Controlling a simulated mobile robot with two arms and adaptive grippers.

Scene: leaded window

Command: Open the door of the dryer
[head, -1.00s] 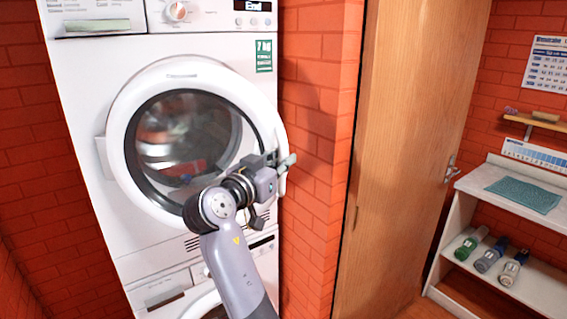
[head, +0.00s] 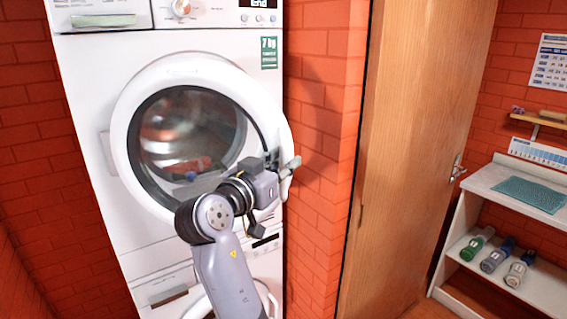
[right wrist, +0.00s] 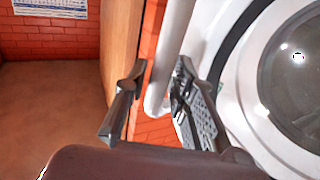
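The dryer (head: 90,130) is the white upper machine of a stack. Its round door has a white rim (head: 150,85) and dark glass (head: 185,135), and it looks slightly ajar at the right edge. My right gripper (head: 278,168) is at that right edge. In the right wrist view, the white door edge (right wrist: 173,50) runs between the two fingers of my right gripper (right wrist: 158,105). A gap shows between the edge and the left finger; the padded right finger is on the glass side, and contact is unclear. My left gripper is out of view.
A brick wall (head: 325,130) stands close to the right of the dryer. Beyond it is a wooden door (head: 410,150). A white shelf unit (head: 485,185) with several bottles stands at the far right. Another machine is below the dryer.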

